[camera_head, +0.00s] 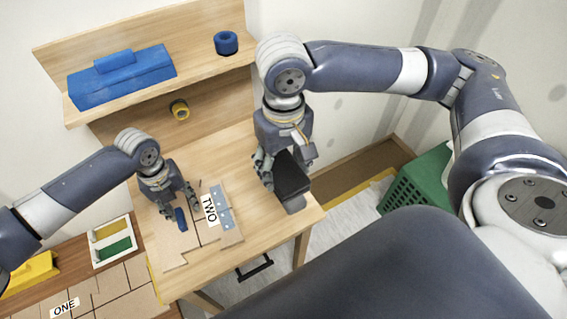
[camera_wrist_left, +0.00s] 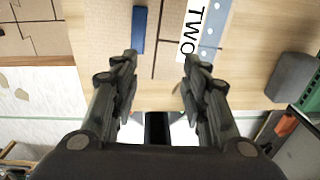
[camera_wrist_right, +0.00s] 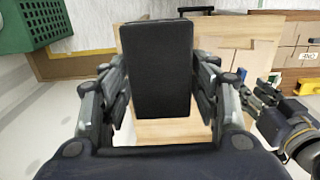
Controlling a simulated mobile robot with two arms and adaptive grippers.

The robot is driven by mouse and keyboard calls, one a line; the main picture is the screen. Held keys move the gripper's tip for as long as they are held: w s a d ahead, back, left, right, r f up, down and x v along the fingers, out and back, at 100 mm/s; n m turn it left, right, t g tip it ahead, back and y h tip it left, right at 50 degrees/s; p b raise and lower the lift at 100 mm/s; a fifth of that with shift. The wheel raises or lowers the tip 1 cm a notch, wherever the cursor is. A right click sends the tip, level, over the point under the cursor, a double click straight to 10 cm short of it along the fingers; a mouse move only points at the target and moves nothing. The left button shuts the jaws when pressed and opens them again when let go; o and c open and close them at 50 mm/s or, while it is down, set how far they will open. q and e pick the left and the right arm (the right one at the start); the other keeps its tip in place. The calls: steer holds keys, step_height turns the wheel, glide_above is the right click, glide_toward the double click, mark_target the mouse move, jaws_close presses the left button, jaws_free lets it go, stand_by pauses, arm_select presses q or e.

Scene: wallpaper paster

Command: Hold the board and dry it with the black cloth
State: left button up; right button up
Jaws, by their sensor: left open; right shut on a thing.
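The board (camera_head: 207,228), a wood-coloured panel with dark seams and a white "TWO" label, lies flat on the table. A small blue bar (camera_head: 181,219) stands out on it; it also shows in the left wrist view (camera_wrist_left: 139,30). My left gripper (camera_head: 180,208) is open and empty above the board, close to the blue bar. My right gripper (camera_head: 287,170) is shut on the black cloth (camera_head: 292,178), which looks like a thick flat pad. The cloth fills the space between the fingers in the right wrist view (camera_wrist_right: 158,70). It is right of the board, by the table's right edge.
A shelf (camera_head: 200,78) behind holds a blue toolbox (camera_head: 122,78) and a blue roll (camera_head: 226,43). A yellow roll (camera_head: 179,109) is below. A green crate (camera_head: 418,190) stands right. A white tray (camera_head: 113,260) is left.

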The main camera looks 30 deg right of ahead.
mark_target(179, 218)
arm_select(q)
steer(key=w+a+r, duration=0.1)
steer(key=w+a, duration=0.2)
arm_select(e)
steer(key=shift+f, duration=0.1)
arm_select(q)
steer(key=shift+m+y, duration=0.3)
steer(key=shift+m, duration=0.1)
step_height(179, 218, down, 12)
steer(key=b, duration=1)
steer(key=shift+s+d+r, duration=0.15)
steer(key=shift+r, duration=0.1)
arm_select(e)
step_height(179, 218, down, 10)
arm_select(q)
jaws_close()
jaws_free()
